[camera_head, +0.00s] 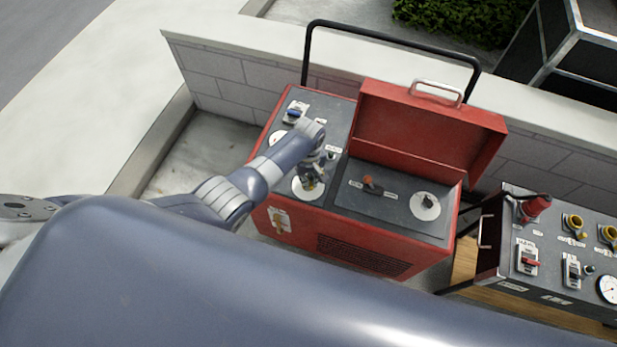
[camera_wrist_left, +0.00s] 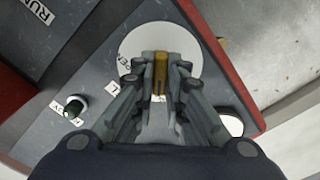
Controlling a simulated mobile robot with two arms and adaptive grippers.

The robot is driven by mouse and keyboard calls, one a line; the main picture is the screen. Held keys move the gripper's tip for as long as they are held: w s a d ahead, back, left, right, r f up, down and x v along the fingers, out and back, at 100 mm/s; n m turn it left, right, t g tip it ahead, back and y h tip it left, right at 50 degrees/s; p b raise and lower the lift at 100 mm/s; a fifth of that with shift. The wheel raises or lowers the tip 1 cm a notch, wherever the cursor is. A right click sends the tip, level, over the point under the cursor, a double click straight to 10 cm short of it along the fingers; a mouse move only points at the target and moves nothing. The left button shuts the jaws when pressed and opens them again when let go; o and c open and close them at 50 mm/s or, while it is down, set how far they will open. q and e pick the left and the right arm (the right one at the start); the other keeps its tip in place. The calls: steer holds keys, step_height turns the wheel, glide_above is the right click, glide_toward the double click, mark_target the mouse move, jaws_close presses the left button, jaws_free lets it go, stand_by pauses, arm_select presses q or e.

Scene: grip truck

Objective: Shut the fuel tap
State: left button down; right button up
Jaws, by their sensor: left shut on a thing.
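The fuel tap is a narrow brass-yellow handle (camera_wrist_left: 161,70) on a round white plate (camera_wrist_left: 143,42), on the dark top panel of a red machine (camera_head: 348,247). The same plate shows in the head view (camera_head: 302,192), partly covered by my gripper. A partly hidden label beside the plate in the wrist view seems to read "OPEN". My left gripper (camera_head: 314,174) reaches down over the plate from the left. In the wrist view its fingers (camera_wrist_left: 160,78) are shut on the brass handle, one on each side. My right gripper is not in view.
A black bar handle (camera_head: 390,37) arches behind. A second panel with switches and gauges (camera_head: 560,245) stands at the right, a low wall behind.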

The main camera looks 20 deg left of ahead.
arm_select(q)
steer(key=shift+w+a, duration=0.1)
steer(key=shift+w, duration=0.05)
steer(key=c, duration=1.6)
jaws_free()
steer(key=shift+c, duration=0.2)
step_height(320, 180, up, 12)
